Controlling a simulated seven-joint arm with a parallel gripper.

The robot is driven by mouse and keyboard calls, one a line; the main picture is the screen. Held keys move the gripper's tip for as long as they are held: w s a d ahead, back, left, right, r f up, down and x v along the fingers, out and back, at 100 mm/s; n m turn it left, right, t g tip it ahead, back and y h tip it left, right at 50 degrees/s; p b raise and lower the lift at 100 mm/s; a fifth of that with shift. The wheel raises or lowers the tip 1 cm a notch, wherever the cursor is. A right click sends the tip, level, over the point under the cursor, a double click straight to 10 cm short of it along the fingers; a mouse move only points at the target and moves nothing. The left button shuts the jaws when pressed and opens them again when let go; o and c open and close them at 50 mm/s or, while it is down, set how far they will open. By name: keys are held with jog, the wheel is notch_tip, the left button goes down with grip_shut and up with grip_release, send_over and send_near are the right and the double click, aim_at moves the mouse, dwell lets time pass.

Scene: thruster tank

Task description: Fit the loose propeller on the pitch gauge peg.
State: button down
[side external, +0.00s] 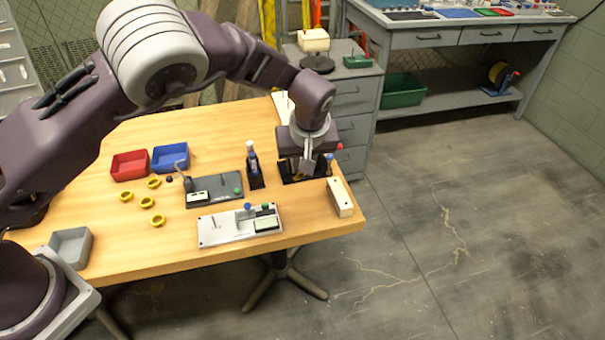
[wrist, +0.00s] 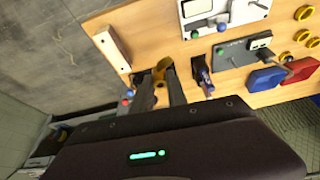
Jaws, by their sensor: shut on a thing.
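My gripper (wrist: 158,80) is low over a black stand (side external: 289,174) at the table's right end, pointing down. It is shut on a small yellow-brown piece, which looks like the loose propeller (wrist: 162,66); the fingers hide much of it. In the side view, my gripper (side external: 305,172) covers the piece almost fully, and I cannot tell whether it touches the stand. A silver plate (side external: 228,236) with a thin upright post and a small display stands near the front edge. Which is the pitch gauge is not certain.
A dark bottle (side external: 252,160) stands in a holder left of my gripper. A pale block (side external: 340,198) lies at the right edge. Several yellow rings (side external: 147,202), a red bin (side external: 129,165), a blue bin (side external: 170,158) and a grey bin (side external: 71,246) are further left.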

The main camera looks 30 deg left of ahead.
notch_tip(320, 180, up, 8)
jog(key=s+a+f+m+t+h, duration=0.1)
jog(key=s+a+f+m, duration=0.15)
jog(key=a, duration=0.55)
jog(key=s+a+f+m+h, duration=0.15)
jog(key=a+f, duration=0.25)
jog(key=a, duration=0.4)
jog(key=a+r+m+h, duration=0.2)
jog(key=a+r+m, duration=0.4)
jog(key=a+m, duration=0.1)
notch_tip(320, 180, down, 14)
jog(key=shift+a+f, duration=0.15)
jog(key=shift+f, duration=0.05)
jog(key=shift+f, duration=0.35)
jog(key=shift+f, duration=0.55)
jog(key=shift+f, duration=0.25)
jog(key=shift+f, duration=0.45)
